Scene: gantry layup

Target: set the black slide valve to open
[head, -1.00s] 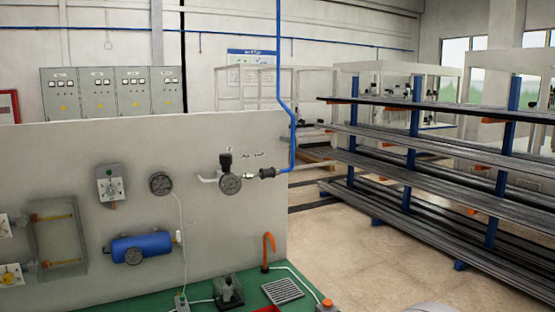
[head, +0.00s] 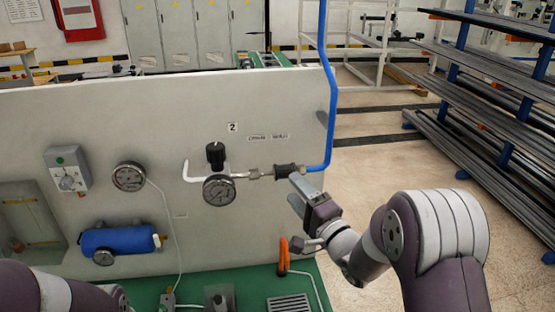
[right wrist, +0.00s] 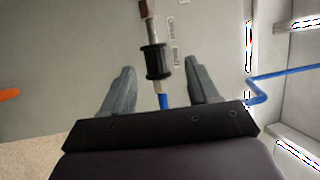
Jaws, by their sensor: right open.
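The black slide valve (head: 286,170) is a short black sleeve on the pipe between the gauge fitting and the blue line, on the grey panel. It also shows in the right wrist view (right wrist: 157,62), with the silver pipe on one side and the blue line on the other. My right gripper (head: 297,188) is open and empty, just in front and to the right of the valve. In the right wrist view its two fingers (right wrist: 160,68) stand on either side of the sleeve, with gaps on both sides. Part of my left arm shows at lower left, but its gripper does not.
A round gauge (head: 219,190) and a black knob (head: 215,155) sit left of the valve. Small labels (head: 268,137), too small to read, are above it. An orange hook-shaped handle (head: 283,256) stands below. The panel (head: 110,110) ends just right of the valve.

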